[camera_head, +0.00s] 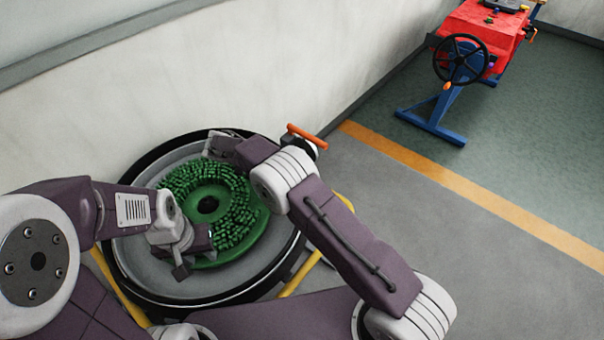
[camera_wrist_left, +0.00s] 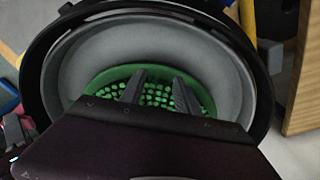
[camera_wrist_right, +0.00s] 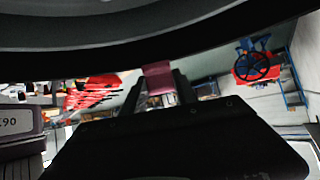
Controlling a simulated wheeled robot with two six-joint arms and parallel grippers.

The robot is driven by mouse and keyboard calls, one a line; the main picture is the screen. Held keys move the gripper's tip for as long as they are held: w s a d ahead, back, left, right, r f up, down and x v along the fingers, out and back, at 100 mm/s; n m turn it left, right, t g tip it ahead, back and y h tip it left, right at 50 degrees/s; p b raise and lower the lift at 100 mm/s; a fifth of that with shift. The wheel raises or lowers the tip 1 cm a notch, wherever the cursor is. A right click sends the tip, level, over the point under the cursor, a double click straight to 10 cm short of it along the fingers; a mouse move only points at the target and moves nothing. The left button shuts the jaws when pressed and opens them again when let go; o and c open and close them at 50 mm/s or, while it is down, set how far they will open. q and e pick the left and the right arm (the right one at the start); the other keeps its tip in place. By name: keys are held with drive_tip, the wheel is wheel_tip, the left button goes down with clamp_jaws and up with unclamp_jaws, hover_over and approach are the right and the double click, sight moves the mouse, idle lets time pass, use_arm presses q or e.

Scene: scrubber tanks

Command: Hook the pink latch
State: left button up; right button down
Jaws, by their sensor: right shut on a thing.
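The pink latch (camera_wrist_right: 158,78) shows in the right wrist view between the fingers of my right gripper (camera_wrist_right: 158,92), which is shut on it just beyond a dark curved rim. In the head view the latch cannot be made out; my right gripper (camera_head: 224,146) is at the far rim of the round tank (camera_head: 135,262). My left gripper (camera_head: 195,256) hangs over the near part of the green brush disc (camera_head: 245,242) inside the tank. In the left wrist view, the left gripper (camera_wrist_left: 158,84) has its fingers apart, with green bristles behind and nothing between them.
An orange bar (camera_head: 307,136) sticks out beside my right wrist. Yellow frame bars (camera_head: 300,275) show by the tank. A pale wall (camera_head: 250,65) stands behind it. A red machine (camera_head: 483,30) with a black handwheel (camera_head: 460,60) stands far right. The floor (camera_head: 450,250) at right is clear.

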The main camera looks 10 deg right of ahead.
drive_tip(key=shift+s+a+f, duration=0.1)
drive_tip(key=shift+a+f, duration=0.05)
drive_tip(key=shift+f, duration=0.1)
drive_tip(key=c, duration=1.1)
unclamp_jaws()
drive_tip(key=shift+c, duration=0.2)
drive_tip(key=shift+o, duration=0.9)
drive_tip(key=shift+a+r, duration=0.1)
drive_tip(key=shift+a, duration=0.05)
use_arm(q)
drive_tip(key=shift+a, duration=0.25)
use_arm(e)
drive_tip(key=shift+r, duration=0.25)
wheel_tip(320, 180, up, 4)
drive_tip(key=shift+s+f, duration=0.1)
use_arm(q)
wheel_tip(320, 180, down, 3)
drive_tip(key=shift+d+r+b, duration=0.1)
drive_tip(key=shift+r+b, duration=0.05)
drive_tip(key=shift+b, duration=1.1)
use_arm(e)
drive_tip(key=s+d+r, duration=0.6)
drive_tip(key=s+d, duration=0.1)
drive_tip(key=d, duration=0.1)
drive_tip(key=shift+s+d+r, duration=0.2)
drive_tip(key=shift+d+r, duration=0.15)
drive_tip(key=shift+d, duration=0.05)
